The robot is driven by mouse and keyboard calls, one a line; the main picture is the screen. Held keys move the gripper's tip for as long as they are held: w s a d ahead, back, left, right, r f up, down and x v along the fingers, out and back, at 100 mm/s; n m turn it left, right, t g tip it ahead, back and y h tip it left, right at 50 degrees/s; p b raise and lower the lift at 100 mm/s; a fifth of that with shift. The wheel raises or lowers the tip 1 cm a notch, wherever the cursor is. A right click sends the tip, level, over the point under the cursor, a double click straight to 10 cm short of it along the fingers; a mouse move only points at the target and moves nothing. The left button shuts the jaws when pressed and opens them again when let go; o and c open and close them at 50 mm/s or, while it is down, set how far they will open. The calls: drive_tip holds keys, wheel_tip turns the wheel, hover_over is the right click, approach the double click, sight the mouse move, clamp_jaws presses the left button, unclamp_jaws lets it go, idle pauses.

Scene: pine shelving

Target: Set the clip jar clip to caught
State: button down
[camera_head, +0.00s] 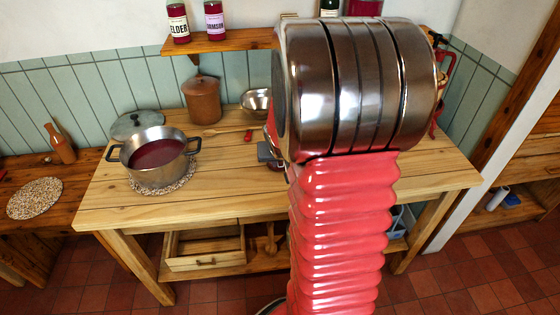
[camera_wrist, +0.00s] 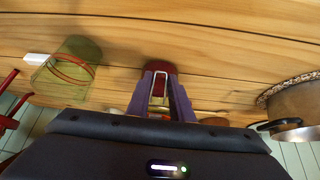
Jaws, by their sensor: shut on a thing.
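In the wrist view my gripper (camera_wrist: 160,92) has its two purple fingers close on either side of a pale metal wire loop, which looks like the clip (camera_wrist: 159,84). The fingers are shut on it. Behind the loop is a dark red rounded body, apparently the clip jar (camera_wrist: 162,66), on the pine table. Most of the jar is hidden by the fingers, and I cannot tell whether the clip is caught. In the head view my arm covers most of this spot; only a dark part of my gripper (camera_head: 267,152) shows at the arm's left edge.
The pine table (camera_head: 235,187) holds a pot (camera_head: 158,175) of dark red liquid, a lid (camera_head: 135,124), a brown crock (camera_head: 202,101) and a metal bowl (camera_head: 256,101).

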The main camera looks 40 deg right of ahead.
drive_tip(key=shift+w+a+f+t, duration=0.1)
drive_tip(key=shift+w+a+t, duration=0.05)
drive_tip(key=shift+a+t, duration=0.15)
idle(0.4)
drive_tip(key=c, duration=1.6)
unclamp_jaws()
drive_tip(key=shift+d, duration=0.1)
drive_tip(key=shift+o, duration=0.2)
drive_tip(key=v, duration=1.3)
drive_tip(key=shift+s+a+r, duration=0.2)
drive_tip(key=shift+a+r, duration=0.05)
